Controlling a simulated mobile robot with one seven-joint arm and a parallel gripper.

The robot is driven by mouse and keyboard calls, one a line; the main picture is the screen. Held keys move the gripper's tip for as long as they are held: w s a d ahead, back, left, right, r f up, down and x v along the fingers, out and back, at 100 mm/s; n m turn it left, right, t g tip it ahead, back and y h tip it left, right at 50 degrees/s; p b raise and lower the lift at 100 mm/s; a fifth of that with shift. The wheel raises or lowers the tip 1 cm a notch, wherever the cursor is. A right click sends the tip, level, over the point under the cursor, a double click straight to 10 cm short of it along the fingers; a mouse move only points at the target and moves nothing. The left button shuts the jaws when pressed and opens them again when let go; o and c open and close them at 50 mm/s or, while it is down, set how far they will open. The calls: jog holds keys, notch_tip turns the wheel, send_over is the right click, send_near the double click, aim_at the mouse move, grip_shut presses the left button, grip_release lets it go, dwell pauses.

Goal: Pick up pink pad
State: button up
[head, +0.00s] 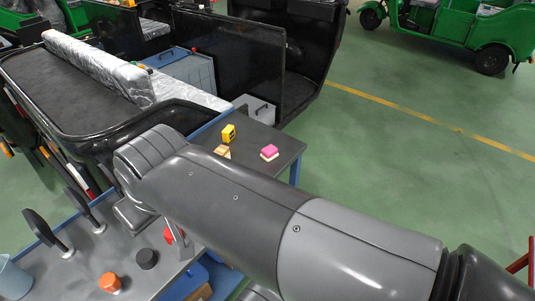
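The pink pad (269,152) is a small block, pink on top with a pale cream layer below. It lies on the dark grey table top (288,147), near its right end. My large grey arm crosses the picture from the lower right to the left of the pad, and the pad shows just beyond it, apart from it.
A yellow block (228,133) and a tan piece (222,152) lie left of the pad. An orange knob (110,282), a black round piece (147,258) and a light blue bucket (14,278) stand on the lower-left table. A black vehicle body (230,55) is behind; green floor is open at right.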

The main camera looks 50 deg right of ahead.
dwell(0.4)
jog(key=o, duration=1)
jog(key=shift+w, duration=0.1)
